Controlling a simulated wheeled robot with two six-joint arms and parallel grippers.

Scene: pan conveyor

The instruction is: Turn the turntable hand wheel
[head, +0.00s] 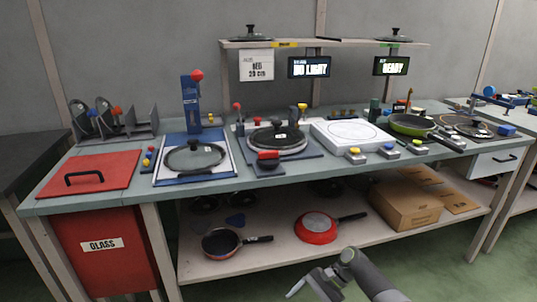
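The turntable (300,153) is a round disc on a blue-grey base in the middle of the bench, with a dark lid (276,134) on it. A small dark round part with a red top (268,157), which looks like the hand wheel, sits at the base's front edge. My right gripper (308,286) is low at the bottom of the view, in front of the bench and well below the wheel. Its fingers look spread, with nothing between them. My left gripper is not in view.
Left of the turntable, a glass lid (194,157) lies on a blue-framed plate, beside a red hatch (93,172). Right are a white round-topped unit (352,134) and a green pan (412,124). The lower shelf (265,258) holds pans and a cardboard box (404,207).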

